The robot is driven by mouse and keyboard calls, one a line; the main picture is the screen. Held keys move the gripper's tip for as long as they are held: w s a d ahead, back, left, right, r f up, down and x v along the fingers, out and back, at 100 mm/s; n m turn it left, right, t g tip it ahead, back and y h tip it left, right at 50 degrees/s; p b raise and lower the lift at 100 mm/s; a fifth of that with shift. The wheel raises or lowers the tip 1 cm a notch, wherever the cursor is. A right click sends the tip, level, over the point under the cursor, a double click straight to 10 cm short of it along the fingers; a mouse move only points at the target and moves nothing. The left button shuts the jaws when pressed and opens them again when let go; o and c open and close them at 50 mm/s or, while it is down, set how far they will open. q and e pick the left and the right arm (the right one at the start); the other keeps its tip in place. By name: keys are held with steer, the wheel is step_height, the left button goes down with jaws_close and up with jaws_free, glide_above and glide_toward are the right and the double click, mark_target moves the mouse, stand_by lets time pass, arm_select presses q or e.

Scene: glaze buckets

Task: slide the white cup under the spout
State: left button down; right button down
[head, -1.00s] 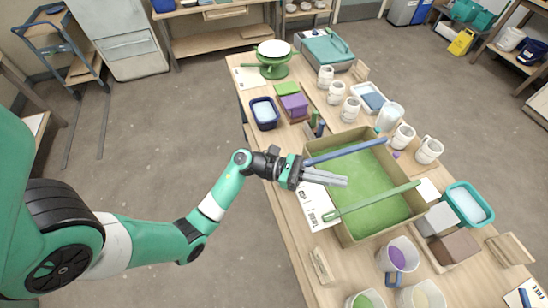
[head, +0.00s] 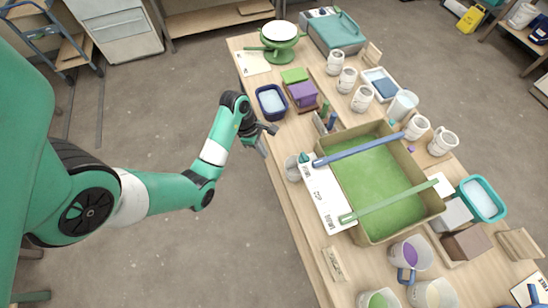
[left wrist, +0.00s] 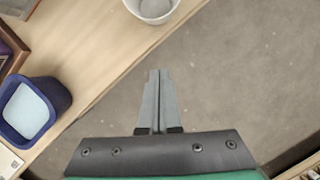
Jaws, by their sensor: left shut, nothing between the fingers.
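A whitish cup (head: 293,169) stands at the table's left edge, beside the left side of the green-floored box. My left gripper (head: 263,147) is shut and empty, apart from the cup, out by the table's left edge. Its closed fingers (left wrist: 158,78) point toward the cup in the wrist view. My right gripper is not in view.
The box (head: 428,192) has a blue stick and a green stick (head: 395,201) across it. A dark blue tub (head: 270,101) stands near the table edge, also in the wrist view (left wrist: 30,108). Several white mugs (head: 417,127) line the far side. The floor left of the table is free.

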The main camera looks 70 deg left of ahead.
mark_target(282, 172)
arm_select(q)
steer(key=w+d+f+b, duration=0.1)
steer(key=f+b, duration=0.1)
steer(key=f, duration=0.1)
steer(key=w+d+f+b, duration=0.1)
steer(key=w+f, duration=0.1)
steer(key=f, duration=0.1)
steer(key=w+d+f+b, duration=0.1)
steer(key=w+f+b, duration=0.1)
steer(key=f, duration=0.1)
steer(key=shift+b, duration=0.3)
steer(key=shift+w+d, duration=0.25)
steer(key=shift+w, duration=0.1)
steer(key=shift+r, duration=0.1)
